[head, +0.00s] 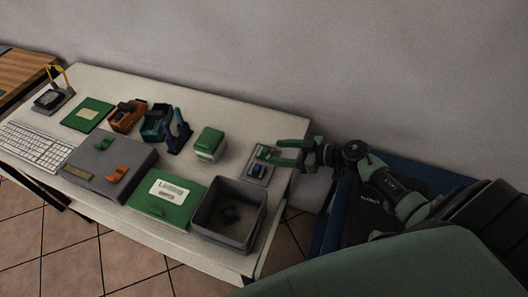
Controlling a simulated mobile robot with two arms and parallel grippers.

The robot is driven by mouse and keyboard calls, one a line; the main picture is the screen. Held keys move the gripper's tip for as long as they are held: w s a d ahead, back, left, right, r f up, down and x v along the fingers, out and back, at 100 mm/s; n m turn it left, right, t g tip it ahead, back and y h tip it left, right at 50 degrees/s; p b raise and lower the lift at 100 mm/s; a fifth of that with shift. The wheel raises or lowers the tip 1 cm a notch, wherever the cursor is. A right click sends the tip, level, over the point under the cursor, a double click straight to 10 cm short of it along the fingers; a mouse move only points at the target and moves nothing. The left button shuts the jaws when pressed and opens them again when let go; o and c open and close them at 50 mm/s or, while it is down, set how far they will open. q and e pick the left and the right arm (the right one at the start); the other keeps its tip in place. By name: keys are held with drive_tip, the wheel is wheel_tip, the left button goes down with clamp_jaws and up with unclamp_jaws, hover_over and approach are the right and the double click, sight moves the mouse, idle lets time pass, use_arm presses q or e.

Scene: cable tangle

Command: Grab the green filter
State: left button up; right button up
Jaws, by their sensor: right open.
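Several green things lie on the white table (240,118), and I cannot tell for sure which is the filter. A flat green panel with a white label (150,205) lies near the front edge. A green-topped white box (209,143) stands farther back. A smaller green square (82,121) lies at the far left. My right gripper (270,151) is open and empty at the table's right end, right of the green-topped box and apart from it. It is over or beside a small grey device with a blue part (256,171). My left gripper is out of view.
A dark grey open bin (212,236) stands right of the labelled panel, with dark items inside. A grey flat case (95,185) bears an orange piece (118,173). Orange and dark teal holders (127,117) stand behind. A keyboard (36,146) is at left.

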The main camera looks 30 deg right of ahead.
sight(267, 150)
drive_tip(key=x, duration=0.4)
drive_tip(key=shift+w, duration=0.3)
drive_tip(key=c, duration=1.1)
